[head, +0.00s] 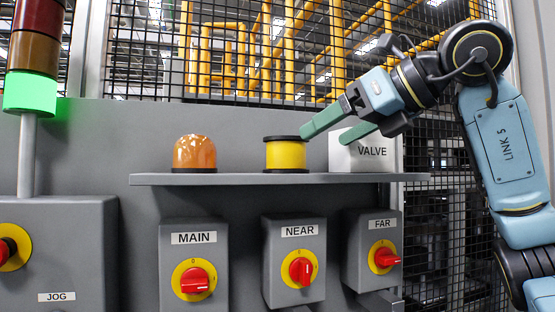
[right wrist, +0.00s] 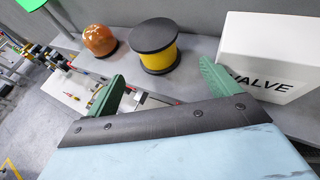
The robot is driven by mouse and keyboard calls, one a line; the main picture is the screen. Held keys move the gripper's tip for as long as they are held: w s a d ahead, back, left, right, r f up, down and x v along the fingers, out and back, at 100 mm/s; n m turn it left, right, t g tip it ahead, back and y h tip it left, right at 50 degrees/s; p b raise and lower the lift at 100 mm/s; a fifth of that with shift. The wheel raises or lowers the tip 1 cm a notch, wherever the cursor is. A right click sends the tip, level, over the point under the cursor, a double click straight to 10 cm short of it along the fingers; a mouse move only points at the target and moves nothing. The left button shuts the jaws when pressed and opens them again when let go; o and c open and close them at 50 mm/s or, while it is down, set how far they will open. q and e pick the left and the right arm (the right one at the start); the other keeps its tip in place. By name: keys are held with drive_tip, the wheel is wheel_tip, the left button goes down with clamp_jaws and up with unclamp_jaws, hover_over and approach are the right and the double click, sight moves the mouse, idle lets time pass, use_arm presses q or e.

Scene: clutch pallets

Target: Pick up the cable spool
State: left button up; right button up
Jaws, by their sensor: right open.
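The cable spool (head: 285,154) is yellow with black end discs and stands upright on a grey shelf (head: 240,179). It also shows in the right wrist view (right wrist: 159,58), beyond the fingertips. My right gripper (head: 328,132) comes in from the right in the head view, with its green fingers spread, empty, and pointing toward the spool. In the right wrist view the right gripper (right wrist: 160,78) has one finger on each side of the line to the spool. I cannot tell whether a finger touches it. My left gripper is not in view.
An orange beacon dome (head: 194,153) stands left of the spool. A white box marked VALVE (head: 362,157) stands right, close to the fingers. Switch boxes MAIN (head: 194,265), NEAR (head: 294,262) and FAR (head: 377,250) sit below the shelf. A wire mesh fence (head: 240,60) rises behind.

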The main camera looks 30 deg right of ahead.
sight(286, 160)
drive_tip(key=x, duration=0.5)
drive_tip(key=shift+s+a, duration=0.1)
drive_tip(key=shift+a, duration=0.15)
drive_tip(key=x, duration=0.5)
drive_tip(key=shift+w+a+f, duration=0.1)
drive_tip(key=shift+w, duration=0.3)
drive_tip(key=shift+s, duration=0.1)
drive_tip(key=shift+f, duration=0.1)
drive_tip(key=c, duration=1.5)
drive_tip(key=shift+o, duration=0.2)
